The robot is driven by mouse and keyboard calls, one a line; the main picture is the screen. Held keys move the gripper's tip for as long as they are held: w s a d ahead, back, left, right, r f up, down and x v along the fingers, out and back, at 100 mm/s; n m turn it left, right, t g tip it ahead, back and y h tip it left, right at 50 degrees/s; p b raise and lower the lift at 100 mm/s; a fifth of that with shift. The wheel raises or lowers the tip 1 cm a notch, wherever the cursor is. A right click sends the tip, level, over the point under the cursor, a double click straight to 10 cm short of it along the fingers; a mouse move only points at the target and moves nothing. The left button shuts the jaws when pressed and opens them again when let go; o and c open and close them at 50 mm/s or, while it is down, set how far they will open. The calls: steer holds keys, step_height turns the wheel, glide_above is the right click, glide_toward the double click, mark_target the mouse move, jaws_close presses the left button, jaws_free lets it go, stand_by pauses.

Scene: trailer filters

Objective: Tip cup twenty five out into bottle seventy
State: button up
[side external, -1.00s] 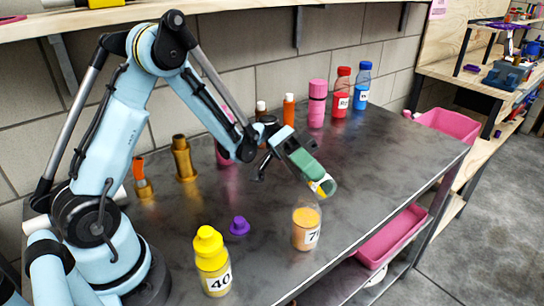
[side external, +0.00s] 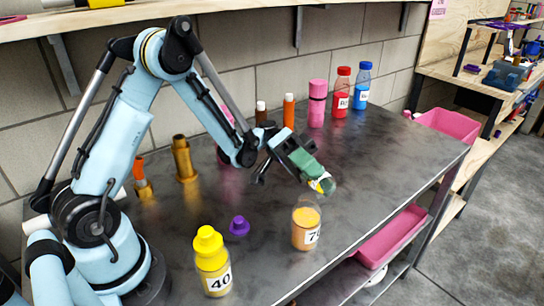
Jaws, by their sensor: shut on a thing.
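Bottle seventy (side external: 306,228) stands upright near the table's front edge, open-topped, with orange contents and a white label reading 7 and part of a second digit. My gripper (side external: 300,163) is shut on a green cup (side external: 305,165), which is tilted with its lower end down to the right, above and slightly right of the bottle's mouth. A white and yellow patch shows at that lower end; its number is too small to read. The cup and bottle appear apart. Whether anything is flowing out cannot be seen.
A yellow bottle labelled 40 (side external: 212,262) stands front left, with a purple cap (side external: 239,226) behind it. Pink (side external: 317,104), red (side external: 341,92) and blue (side external: 362,86) bottles stand along the back. The table's (side external: 400,165) right part is clear.

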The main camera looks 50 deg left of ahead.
steer(key=shift+h, duration=0.3)
steer(key=shift+w+a+r+g+h+b, duration=0.1)
steer(key=shift+a+r+g+h+b, duration=0.15)
steer(key=shift+r+h, duration=0.55)
steer(key=shift+a+r+g+h+b, duration=0.15)
steer(key=shift+r+h+b, duration=0.1)
steer(key=shift+r+h, duration=0.55)
stand_by(2.8)
steer(key=shift+a+h+b, duration=0.2)
steer(key=shift+h+b, duration=0.45)
steer(key=shift+h, duration=0.15)
stand_by(1.3)
steer(key=shift+a+r+g+h, duration=0.1)
steer(key=shift+r+g+h, duration=0.2)
steer(key=shift+r+h, duration=0.2)
stand_by(0.7)
